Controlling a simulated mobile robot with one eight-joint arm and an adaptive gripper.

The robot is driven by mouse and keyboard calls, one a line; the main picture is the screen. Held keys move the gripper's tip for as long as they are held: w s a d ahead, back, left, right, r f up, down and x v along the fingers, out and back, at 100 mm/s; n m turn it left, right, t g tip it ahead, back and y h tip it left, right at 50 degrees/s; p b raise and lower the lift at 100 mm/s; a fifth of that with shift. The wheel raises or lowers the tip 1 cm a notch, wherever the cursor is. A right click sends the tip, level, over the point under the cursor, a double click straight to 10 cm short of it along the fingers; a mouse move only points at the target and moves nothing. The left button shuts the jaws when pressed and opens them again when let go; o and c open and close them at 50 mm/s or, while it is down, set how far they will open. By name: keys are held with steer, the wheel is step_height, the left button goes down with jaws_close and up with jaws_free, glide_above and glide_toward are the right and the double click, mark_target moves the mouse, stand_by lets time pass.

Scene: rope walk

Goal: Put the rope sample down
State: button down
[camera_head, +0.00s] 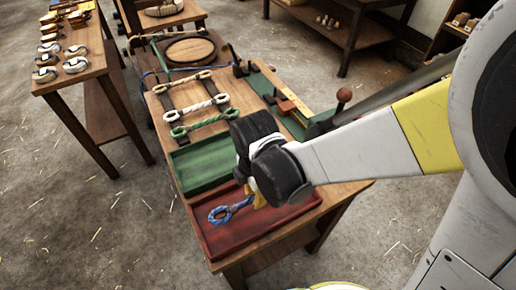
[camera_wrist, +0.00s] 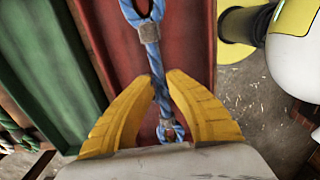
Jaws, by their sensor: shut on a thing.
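The rope sample is a blue rope with an eye at each end and grey-brown wrapping below one eye. In the head view its near eye (camera_head: 219,215) shows over the red tray (camera_head: 212,239); the rest is behind my gripper. In the wrist view the rope (camera_wrist: 153,62) runs lengthwise between the yellow fingers of my gripper (camera_wrist: 163,84). My gripper (camera_head: 252,195) is shut on the rope, low over the red tray. I cannot tell whether the rope touches the tray floor. The tray (camera_wrist: 188,40) also shows beneath the rope in the wrist view.
A green tray (camera_head: 203,162) sits beside the red one. Beyond it, three rope samples (camera_head: 196,107) lie on a wooden rack. A green bench tool with a ball-ended lever (camera_head: 343,95) stands at the right. Another table with several rope coils (camera_head: 75,65) is at the left.

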steer(key=shift+f+b, duration=0.95)
steer(key=shift+f, duration=0.9)
steer(key=shift+f, duration=0.15)
steer(key=c, duration=1.5)
jaws_free()
steer(key=shift+o, duration=0.2)
